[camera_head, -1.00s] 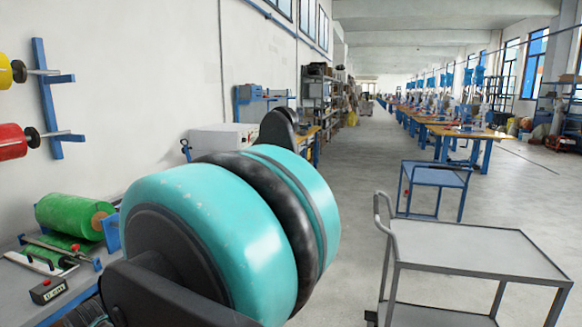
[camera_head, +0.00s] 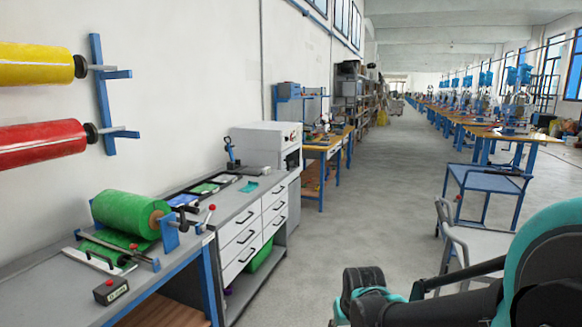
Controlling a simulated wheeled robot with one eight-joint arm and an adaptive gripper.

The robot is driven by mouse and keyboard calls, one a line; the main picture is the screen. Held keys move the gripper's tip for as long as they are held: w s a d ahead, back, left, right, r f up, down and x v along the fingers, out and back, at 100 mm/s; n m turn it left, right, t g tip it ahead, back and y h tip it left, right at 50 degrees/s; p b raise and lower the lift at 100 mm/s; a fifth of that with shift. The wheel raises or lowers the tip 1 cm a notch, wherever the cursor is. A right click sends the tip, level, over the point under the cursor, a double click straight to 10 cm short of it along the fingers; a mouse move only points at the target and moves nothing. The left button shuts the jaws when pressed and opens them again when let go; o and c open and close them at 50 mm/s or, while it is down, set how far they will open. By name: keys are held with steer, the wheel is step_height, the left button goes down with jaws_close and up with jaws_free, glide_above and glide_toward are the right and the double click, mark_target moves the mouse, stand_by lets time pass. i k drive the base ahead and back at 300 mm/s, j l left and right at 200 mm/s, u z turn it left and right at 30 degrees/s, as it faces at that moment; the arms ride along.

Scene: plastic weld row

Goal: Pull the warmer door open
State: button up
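The warmer seems to be the white box-shaped unit (camera_head: 265,140) on the grey bench along the left wall. Its front faces right and shows only as a narrow, foreshortened strip with a small red mark and a dark panel low down. The door looks closed, but it is too small and oblique to be sure; no handle can be made out. My teal and black arm fills the lower right corner, well apart from the warmer. I cannot make out any gripper fingers.
The grey bench (camera_head: 224,212) has white drawers (camera_head: 252,233). A green roll (camera_head: 127,212) lies nearer; yellow (camera_head: 35,64) and red (camera_head: 40,142) rolls jut from the wall. Floor between bench and cart is clear.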

mark_target(282, 155)
steer(key=i+l, duration=0.25)
steer(key=i, duration=0.95)
steer(key=i+l+z, duration=0.15)
steer(key=i, duration=1.05)
steer(key=i+l, duration=0.15)
steer(key=i, duration=1.1)
steer(key=l+z, duration=0.05)
steer(key=l, duration=0.05)
